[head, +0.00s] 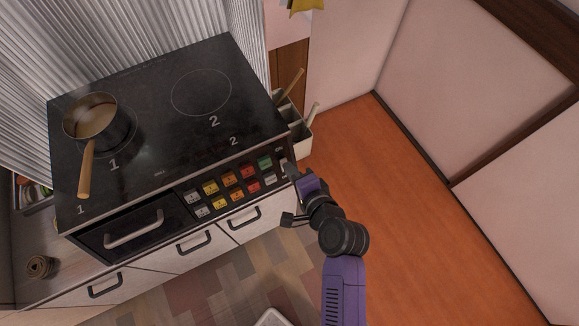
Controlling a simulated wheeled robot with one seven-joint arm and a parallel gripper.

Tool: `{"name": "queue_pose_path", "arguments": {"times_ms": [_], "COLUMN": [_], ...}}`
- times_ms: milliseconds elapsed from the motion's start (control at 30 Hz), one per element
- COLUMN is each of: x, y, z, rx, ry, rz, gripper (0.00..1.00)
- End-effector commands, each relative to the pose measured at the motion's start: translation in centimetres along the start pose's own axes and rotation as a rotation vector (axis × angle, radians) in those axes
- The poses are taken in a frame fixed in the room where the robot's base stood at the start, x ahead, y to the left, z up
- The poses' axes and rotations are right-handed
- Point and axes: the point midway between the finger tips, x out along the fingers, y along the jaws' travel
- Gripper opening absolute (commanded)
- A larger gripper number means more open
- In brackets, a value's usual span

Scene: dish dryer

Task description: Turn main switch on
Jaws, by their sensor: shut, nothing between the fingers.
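The black cooktop (150,85) has a front control panel with rows of coloured buttons (231,181). At the panel's right end is a small pale switch (284,167), which I take for the main switch; its position is too small to tell. My gripper (292,172) is shut and empty at the end of my purple arm. It is right beside this switch and partly covers that end of the panel. Whether it touches the switch cannot be told from this view.
A pot (90,116) with a wooden handle sits on the left burner; the right burner (201,92) is bare. A utensil holder (302,139) stands at the cooktop's right side. A drawer handle (134,229) and cabinet handles line the front. Orange floor (400,220) at the right is clear.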

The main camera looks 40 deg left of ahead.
Motion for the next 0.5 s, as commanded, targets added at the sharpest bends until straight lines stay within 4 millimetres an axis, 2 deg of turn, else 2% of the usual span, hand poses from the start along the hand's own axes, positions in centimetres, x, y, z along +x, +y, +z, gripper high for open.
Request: {"name": "queue_pose_path", "arguments": {"times_ms": [167, 500], "x": [0.74, 0.75], "y": [-0.22, -0.29], "z": [0.02, 0.01], "rx": [0.0, 0.001], "ry": [0.0, 0.0], "rz": [0.0, 0.001], "gripper": [0.0, 0.0]}}
